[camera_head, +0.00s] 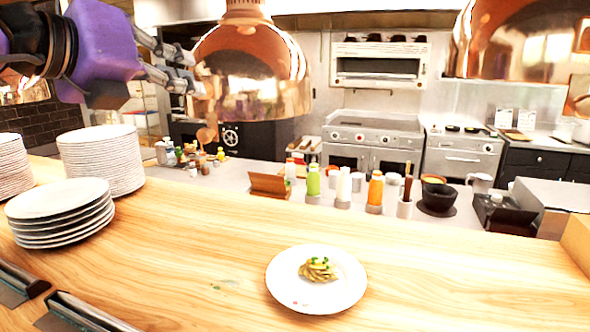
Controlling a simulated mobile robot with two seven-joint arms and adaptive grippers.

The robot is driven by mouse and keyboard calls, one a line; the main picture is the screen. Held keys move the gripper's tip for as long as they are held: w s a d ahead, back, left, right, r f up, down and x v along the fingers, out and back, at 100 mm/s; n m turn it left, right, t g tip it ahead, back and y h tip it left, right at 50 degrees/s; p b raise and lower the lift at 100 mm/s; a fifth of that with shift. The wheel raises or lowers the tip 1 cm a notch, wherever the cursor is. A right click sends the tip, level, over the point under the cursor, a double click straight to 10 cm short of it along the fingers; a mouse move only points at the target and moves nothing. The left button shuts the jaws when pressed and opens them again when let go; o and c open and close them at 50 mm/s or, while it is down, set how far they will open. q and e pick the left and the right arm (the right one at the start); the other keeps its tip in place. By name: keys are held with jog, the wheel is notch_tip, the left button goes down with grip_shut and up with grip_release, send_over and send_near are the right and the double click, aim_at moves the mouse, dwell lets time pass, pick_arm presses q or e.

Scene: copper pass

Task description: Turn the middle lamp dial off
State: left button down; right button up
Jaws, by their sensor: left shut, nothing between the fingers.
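A copper heat lamp (250,75) hangs at the upper centre-left above the counter. Another copper lamp (515,45) is cut off at the upper right. A bit of copper at the far left edge, behind my arm, may be a third lamp. I cannot make out a dial on any lamp. My left gripper (196,82) comes in from the upper left beside the centre lamp's left side. Its fingers are shut and empty, and overlap the lamp's edge in the picture; I cannot tell whether they touch it. My right gripper is not in view.
A wooden counter (190,255) crosses the front. On it are white plate stacks (60,208) at left and a plated dish (316,278) near the centre. Sauce bottles (375,190) and a black bowl (438,196) stand behind. The counter's middle is mostly clear.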

pick_arm(q)
jog(key=v, duration=0.2)
jog(key=f+b+v, duration=0.1)
jog(key=v, duration=0.1)
jog(key=shift+s+a+r, duration=0.1)
jog(key=shift+s, duration=0.15)
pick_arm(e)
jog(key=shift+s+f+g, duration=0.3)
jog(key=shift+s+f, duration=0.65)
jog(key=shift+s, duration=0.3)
